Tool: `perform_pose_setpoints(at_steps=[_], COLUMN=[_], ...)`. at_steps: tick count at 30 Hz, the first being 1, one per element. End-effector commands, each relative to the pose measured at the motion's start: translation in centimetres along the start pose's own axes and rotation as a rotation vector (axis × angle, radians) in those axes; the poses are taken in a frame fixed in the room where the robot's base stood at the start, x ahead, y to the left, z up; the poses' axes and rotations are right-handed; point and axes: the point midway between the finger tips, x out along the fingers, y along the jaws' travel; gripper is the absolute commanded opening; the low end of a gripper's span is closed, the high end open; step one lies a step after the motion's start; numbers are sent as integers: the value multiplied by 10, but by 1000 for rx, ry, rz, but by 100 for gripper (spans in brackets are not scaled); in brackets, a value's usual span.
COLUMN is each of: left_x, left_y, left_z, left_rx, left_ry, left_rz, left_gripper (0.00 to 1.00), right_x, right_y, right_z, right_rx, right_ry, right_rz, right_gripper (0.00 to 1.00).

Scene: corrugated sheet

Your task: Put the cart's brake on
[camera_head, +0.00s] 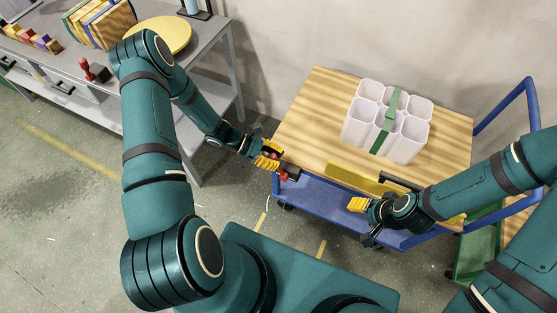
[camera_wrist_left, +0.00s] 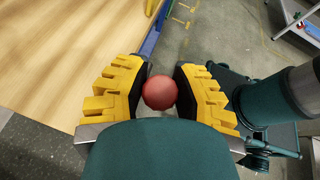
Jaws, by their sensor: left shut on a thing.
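The cart has a wooden top (camera_head: 310,115) and a blue frame, and stands at the right in the head view. Its brake lever has a red knob (camera_wrist_left: 159,92), seen between the yellow finger pads in the left wrist view. My left gripper (camera_head: 272,160) is at the cart's front left corner and is shut on this knob; red also shows there in the head view, and the lever below is mostly hidden. My right gripper (camera_head: 359,205) is in front of the cart's front edge; its fingers are too small to tell whether they are open.
White joined containers with a green strap (camera_head: 389,120) stand on the cart top. A grey workbench (camera_head: 203,45) at the upper left bears books, a yellow disc (camera_head: 160,36) and small coloured items. Bare floor (camera_head: 60,200) lies at left. A wall stands behind the cart.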

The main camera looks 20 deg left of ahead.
Motion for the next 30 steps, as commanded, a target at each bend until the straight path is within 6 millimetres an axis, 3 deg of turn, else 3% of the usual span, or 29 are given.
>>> perform_pose_setpoints(at_steps=[13, 14, 16, 17, 26, 30], left_x=[-1, -1, -1, -1, -1, -11], left_y=[0, 0, 0, 0, 0, 1], left_z=[-3, -3, -3, -3, -2, -2], left_rx=[-6, -6, -6, -6, -4, -4], left_ry=[-5, -5, -5, -6, -8, -6], left_rz=[-1, -1, -1, -1, -1, 2], left_gripper=[0, 32, 57, 61, 61, 61], right_x=[1, 1, 1, 1, 1, 1], right_y=[0, 0, 0, 0, 0, 0], right_z=[1, 1, 1, 1, 1, 1], right_rx=[-1, -1, -1, -1, -1, -1], right_ry=[-3, -3, -3, -3, -3, -3], right_rz=[-1, -1, -1, -1, -1, -1], right_gripper=[57, 57, 57, 57, 57, 57])
